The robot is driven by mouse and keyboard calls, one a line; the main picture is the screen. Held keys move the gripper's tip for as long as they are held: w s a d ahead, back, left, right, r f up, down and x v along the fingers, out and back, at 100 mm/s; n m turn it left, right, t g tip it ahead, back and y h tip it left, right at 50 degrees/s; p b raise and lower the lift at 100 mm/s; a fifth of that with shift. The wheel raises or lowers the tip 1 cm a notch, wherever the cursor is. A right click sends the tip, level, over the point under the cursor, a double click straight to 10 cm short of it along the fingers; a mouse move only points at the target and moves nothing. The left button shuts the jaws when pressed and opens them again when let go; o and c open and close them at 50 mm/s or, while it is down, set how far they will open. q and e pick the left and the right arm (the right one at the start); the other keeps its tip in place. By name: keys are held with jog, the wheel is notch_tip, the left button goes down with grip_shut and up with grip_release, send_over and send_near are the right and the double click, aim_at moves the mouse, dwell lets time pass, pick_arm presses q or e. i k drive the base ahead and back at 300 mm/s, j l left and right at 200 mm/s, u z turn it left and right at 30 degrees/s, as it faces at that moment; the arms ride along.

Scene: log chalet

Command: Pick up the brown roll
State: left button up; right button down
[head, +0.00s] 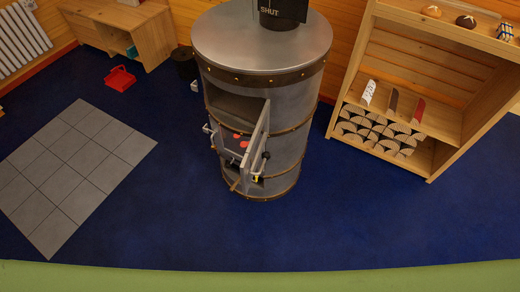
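On the right, a wooden shelf unit (448,155) has a narrow brown upright piece (393,100) on its middle board. It stands between a white patterned piece (369,93) and a red one (419,110). On the unit's top lie a tan rounded thing (431,11) and a dark brown rounded thing (466,21) with a pale part. I cannot tell for certain which of these brown things is the roll. Neither of my grippers is in view.
A grey metal stove (290,110) with its door ajar stands in the middle. Split logs (375,135) fill the unit's lower space. A red container (120,78) and grey tiles (75,175) lie left. The blue floor (330,225) in front is clear.

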aim_at(466, 22)
jog(key=z, duration=1.25)
jog(key=i+l+u, duration=0.15)
jog(key=i, duration=0.25)
jog(key=i+l+u, duration=0.1)
jog(key=i+l, duration=0.3)
